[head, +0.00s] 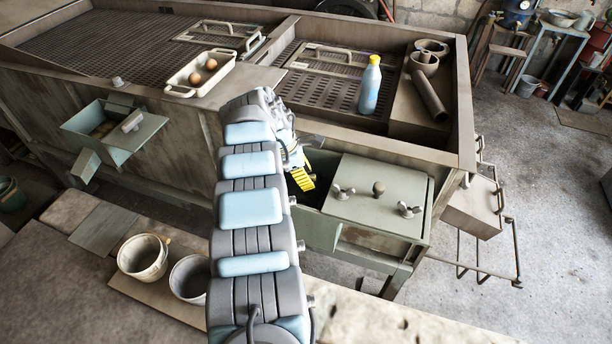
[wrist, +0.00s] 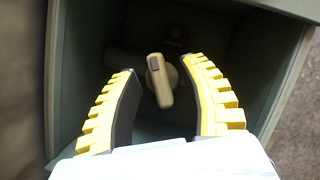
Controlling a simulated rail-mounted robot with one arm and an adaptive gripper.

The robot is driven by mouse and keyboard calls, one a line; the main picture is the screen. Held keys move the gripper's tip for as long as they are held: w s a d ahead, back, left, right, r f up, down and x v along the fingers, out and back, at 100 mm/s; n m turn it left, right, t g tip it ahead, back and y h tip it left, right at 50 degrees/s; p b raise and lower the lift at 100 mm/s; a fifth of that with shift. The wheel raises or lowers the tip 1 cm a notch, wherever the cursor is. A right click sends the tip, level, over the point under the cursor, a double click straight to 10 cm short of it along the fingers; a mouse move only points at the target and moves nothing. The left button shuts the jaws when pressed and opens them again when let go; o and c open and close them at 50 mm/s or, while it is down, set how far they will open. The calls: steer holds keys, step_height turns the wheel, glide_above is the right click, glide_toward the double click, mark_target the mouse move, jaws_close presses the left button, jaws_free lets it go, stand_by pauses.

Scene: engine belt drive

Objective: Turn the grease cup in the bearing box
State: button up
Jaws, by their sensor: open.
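The grease cup (wrist: 160,82) shows in the wrist view as a tan, winged handle inside the dark bearing box (wrist: 50,90). My gripper (wrist: 163,75) is open, with its yellow-ribbed fingers on either side of the handle and a visible gap to each. I cannot tell how deep the fingertips are relative to it. In the head view my gripper (head: 302,172) reaches down into the open left part of the bearing box (head: 318,228). The grease cup is hidden there by my arm and the box wall.
A grey-green lid (head: 375,195) with wing nuts covers the box's right part. A blue bottle with a yellow cap (head: 369,88) stands on the grating above. A tray with eggs (head: 200,72) sits left of my arm. Two buckets (head: 143,258) (head: 190,278) stand below.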

steer(key=shift+r, duration=0.1)
steer(key=v, duration=0.6)
steer(key=shift+a+r, duration=0.1)
steer(key=shift+r, duration=0.15)
steer(key=shift+a+r, duration=0.2)
steer(key=shift+r, duration=0.2)
